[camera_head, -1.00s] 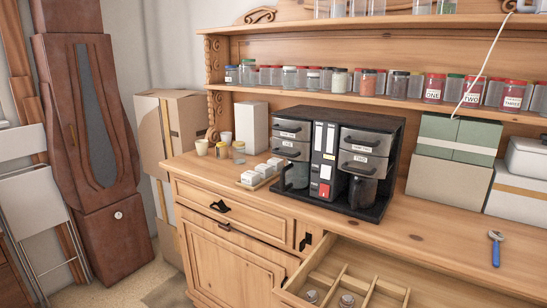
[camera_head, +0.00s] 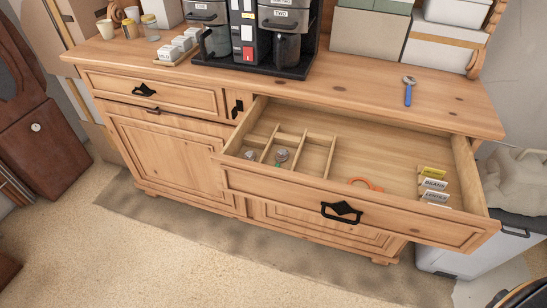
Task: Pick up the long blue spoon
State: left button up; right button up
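The long blue spoon (camera_head: 408,91) lies on the wooden dresser top, right of the coffee machine and behind the open drawer. It has a blue handle pointing toward the front and a grey metal head at the far end. Nothing touches it from above and clear wood surrounds it. Neither of my grippers is in view.
The drawer (camera_head: 330,190) stands pulled out below the spoon, holding dividers, an orange-handled item (camera_head: 365,184) and label cards (camera_head: 434,185). The coffee machine (camera_head: 255,35) and storage boxes (camera_head: 370,32) stand at the back. A white bin (camera_head: 465,260) is at the lower right.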

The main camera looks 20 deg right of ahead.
aim_at(409, 80)
jog(key=z, duration=1.4)
jog(key=i+l, duration=0.1)
jog(key=l, duration=0.35)
jog(key=l+z, duration=0.1)
jog(key=l, duration=0.4)
jog(key=i, duration=0.05)
